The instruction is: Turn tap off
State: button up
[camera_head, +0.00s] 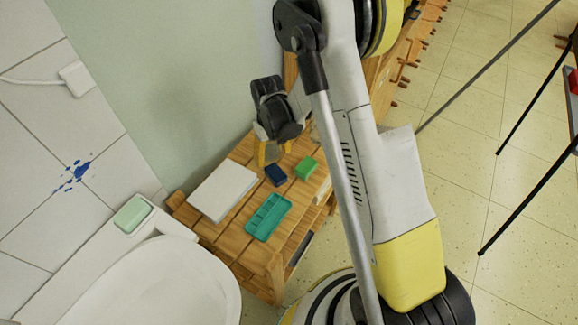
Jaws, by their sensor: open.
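No tap can be made out in this view. A black jointed part, which looks like my gripper (277,132), hangs over the far end of a wooden cart. It is open, and nothing shows held in it. It is up and to the right of the basin, well apart from it. My white and yellow arm covers the middle right.
A green soap dish (132,214) sits on the basin's ledge. The wooden cart (235,238) bears a white pad (222,190), a teal tray (268,217), and blue (276,174) and green (306,168) blocks. Thin black legs stand at right on open tiled floor (455,190).

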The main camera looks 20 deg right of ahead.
aim_at(275, 172)
notch_tip(275, 172, down, 4)
jog(key=shift+s+a+f+b, duration=0.15)
jog(key=shift+f+b, duration=0.05)
jog(key=shift+b, duration=0.6)
jog(key=f+b, duration=0.1)
jog(key=f, duration=0.1)
jog(key=f+b, duration=0.2)
jog(key=f, duration=0.1)
jog(key=shift+d+f, duration=0.3)
jog(key=shift+d, duration=0.05)
jog(key=shift+r, duration=0.1)
jog(key=c, duration=1)
jog(key=shift+r, duration=0.1)
